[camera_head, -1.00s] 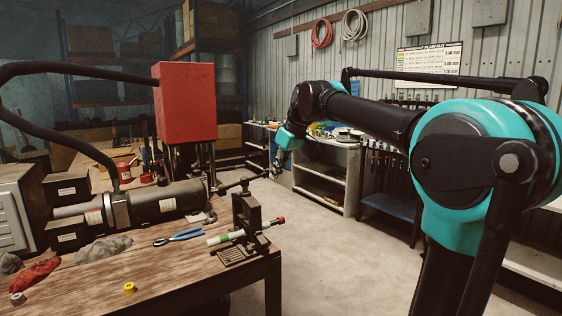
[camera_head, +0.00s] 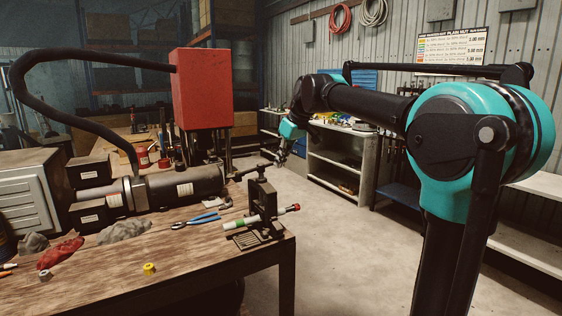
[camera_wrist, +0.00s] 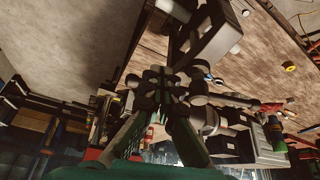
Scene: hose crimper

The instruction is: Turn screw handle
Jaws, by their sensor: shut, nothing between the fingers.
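The hose crimper (camera_head: 262,208) is a dark upright press at the right end of the wooden workbench. Its screw handle (camera_head: 246,173) is a thin dark bar across the top, with a knob at each end. A pale hose with a green band (camera_head: 234,224) and a red tip passes through the crimper. My gripper (camera_head: 277,160) is at the handle's right end, pointing down and to the left. Its fingers are shut with nothing between them. In the wrist view my gripper (camera_wrist: 161,76) is close to the crimper's dark frame (camera_wrist: 207,35); contact with the handle cannot be told.
The workbench (camera_head: 190,262) also holds blue pliers (camera_head: 196,219), a yellow ring (camera_head: 149,268), a red cloth (camera_head: 60,253) and a large dark cylinder (camera_head: 185,186). A red box (camera_head: 202,88) stands behind. The floor (camera_head: 335,240) right of the bench is clear.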

